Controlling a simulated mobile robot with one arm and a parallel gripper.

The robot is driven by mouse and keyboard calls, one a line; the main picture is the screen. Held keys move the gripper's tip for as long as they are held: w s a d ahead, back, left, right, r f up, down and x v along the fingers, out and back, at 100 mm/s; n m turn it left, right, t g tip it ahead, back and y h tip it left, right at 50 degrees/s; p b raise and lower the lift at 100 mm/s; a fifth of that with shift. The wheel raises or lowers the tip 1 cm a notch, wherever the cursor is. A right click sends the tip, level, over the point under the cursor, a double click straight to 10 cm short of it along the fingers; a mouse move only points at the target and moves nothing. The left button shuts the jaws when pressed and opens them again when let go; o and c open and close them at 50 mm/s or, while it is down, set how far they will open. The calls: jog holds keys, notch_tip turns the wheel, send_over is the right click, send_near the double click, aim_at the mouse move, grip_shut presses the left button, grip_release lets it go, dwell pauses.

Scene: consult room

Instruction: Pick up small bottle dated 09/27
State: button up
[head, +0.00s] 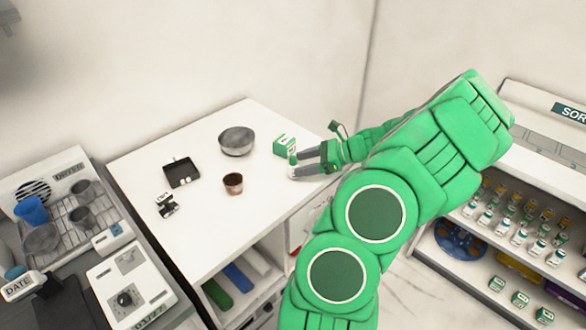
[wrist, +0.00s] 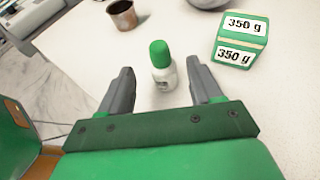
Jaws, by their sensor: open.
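A small white bottle with a green cap (wrist: 161,66) stands upright on the white table (wrist: 90,55). Its label is too small to read, so I cannot tell its date. The bottle also shows in the head view (head: 293,158), at the table's right side. My gripper (wrist: 158,82) is open, with one finger on each side of the bottle and a gap on both sides. In the head view my gripper (head: 308,162) is low over the table, beside the bottle.
A green block marked 350 g (wrist: 240,40) stands right of the bottle. A brown cup (head: 233,183), grey bowl (head: 237,141) and black tray (head: 181,172) are on the table. Shelves at right hold several small bottles (head: 520,235). A drying rack (head: 62,215) is at left.

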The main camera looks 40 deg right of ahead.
aim_at(297, 164)
jog(key=shift+x, duration=1.95)
jog(key=shift+d, duration=0.15)
jog(key=c, duration=1)
jog(key=shift+c, duration=0.2)
